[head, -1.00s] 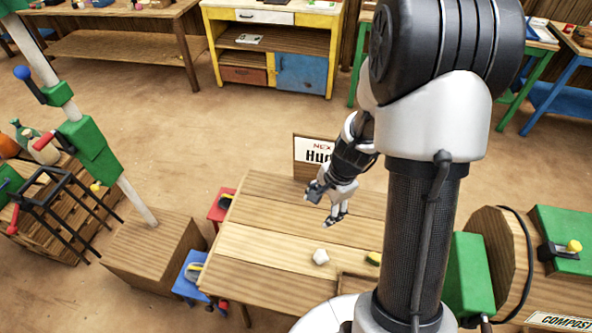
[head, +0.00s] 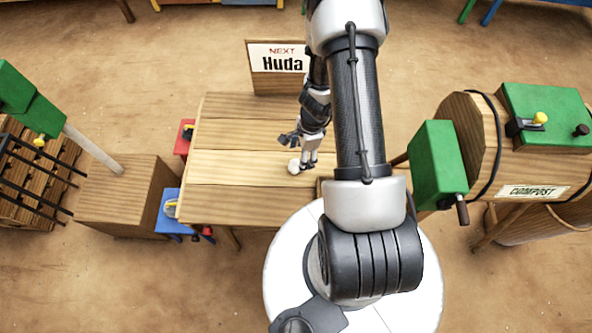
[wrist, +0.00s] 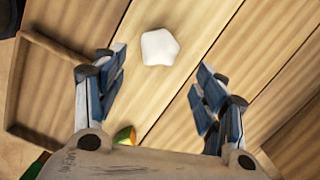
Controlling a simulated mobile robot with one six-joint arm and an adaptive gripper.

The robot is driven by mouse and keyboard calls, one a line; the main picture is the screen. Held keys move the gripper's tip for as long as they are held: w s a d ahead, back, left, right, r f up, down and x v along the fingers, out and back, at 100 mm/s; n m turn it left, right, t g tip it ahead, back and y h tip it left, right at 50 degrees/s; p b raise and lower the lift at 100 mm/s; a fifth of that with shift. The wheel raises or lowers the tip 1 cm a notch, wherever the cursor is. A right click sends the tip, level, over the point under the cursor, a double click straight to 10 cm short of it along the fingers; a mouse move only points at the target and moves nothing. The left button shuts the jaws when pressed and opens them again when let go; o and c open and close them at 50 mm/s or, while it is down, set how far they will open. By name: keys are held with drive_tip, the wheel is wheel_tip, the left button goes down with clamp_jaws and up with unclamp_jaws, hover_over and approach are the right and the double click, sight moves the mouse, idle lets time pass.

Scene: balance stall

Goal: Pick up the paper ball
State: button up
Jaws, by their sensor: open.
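The paper ball (head: 294,166) is small, white and lumpy and lies on the wooden table (head: 240,130). My gripper (head: 307,166) is just to its right in the head view, low over the table. In the wrist view the paper ball (wrist: 160,47) is at the top centre, ahead of the fingertips and between their lines. My gripper (wrist: 160,80) is open and empty, its two blue-padded fingers spread wide. In the head view I cannot tell whether a finger touches the ball.
A yellow-green piece (wrist: 124,136) lies on the table near the left finger. A shallow wooden tray (wrist: 40,85) is at the left of the wrist view.

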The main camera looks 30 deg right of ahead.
sight(297, 163)
drive_tip(key=shift+a+f+b, duration=0.35)
drive_tip(key=shift+f+b, duration=0.5)
drive_tip(key=shift+f, duration=0.15)
drive_tip(key=shift+a+f+b, duration=0.35)
drive_tip(key=shift+f+b, duration=0.45)
drive_tip(key=shift+f, duration=0.25)
drive_tip(key=shift+a+f+b, duration=0.35)
drive_tip(key=shift+f+b, duration=0.5)
drive_tip(key=shift+f, duration=0.15)
drive_tip(key=shift+c, duration=0.5)
drive_tip(key=c, duration=0.7)
